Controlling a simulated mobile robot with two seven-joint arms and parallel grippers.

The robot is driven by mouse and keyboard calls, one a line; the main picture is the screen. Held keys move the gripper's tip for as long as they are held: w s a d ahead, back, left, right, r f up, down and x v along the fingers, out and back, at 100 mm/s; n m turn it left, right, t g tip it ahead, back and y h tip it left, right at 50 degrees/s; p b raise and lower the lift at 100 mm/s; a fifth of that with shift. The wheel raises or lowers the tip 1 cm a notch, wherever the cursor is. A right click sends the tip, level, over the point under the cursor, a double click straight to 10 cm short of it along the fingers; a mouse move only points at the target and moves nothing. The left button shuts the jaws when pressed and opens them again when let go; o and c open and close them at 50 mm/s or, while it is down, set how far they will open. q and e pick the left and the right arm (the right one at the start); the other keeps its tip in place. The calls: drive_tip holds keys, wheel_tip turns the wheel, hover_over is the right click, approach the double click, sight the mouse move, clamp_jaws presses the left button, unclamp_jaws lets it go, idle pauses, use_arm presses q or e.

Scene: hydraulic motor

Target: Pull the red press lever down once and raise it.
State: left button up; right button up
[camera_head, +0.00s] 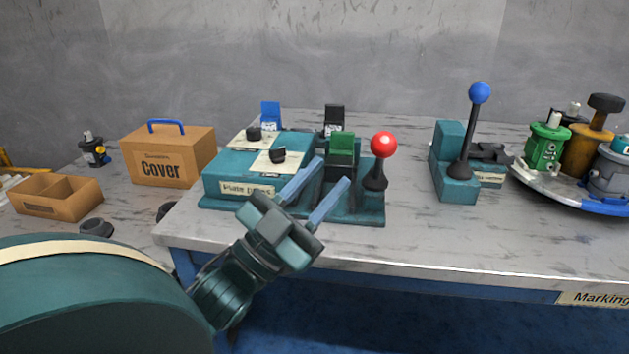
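The red press lever (383,146) is a red ball on a short black stem. It stands upright at the right end of a teal press base (366,215) on the table. My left gripper (331,176) comes in from the lower left, its two blue-grey fingers spread apart with nothing between them. The fingers are in front of the press, left of the red ball, and appear apart from it. They hide part of the press body below the green block (342,149). My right gripper is not in view.
A teal device with a blue-ball lever (479,93) stands to the right. A round tray (557,187) with motors is at the far right. A plate box (228,187) is left of the press. A cardboard cover box (172,158) stands further left. The front table strip is clear.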

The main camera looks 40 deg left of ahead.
use_arm(q)
drive_tip(key=shift+s+a, duration=0.1)
drive_tip(key=shift+s, duration=0.4)
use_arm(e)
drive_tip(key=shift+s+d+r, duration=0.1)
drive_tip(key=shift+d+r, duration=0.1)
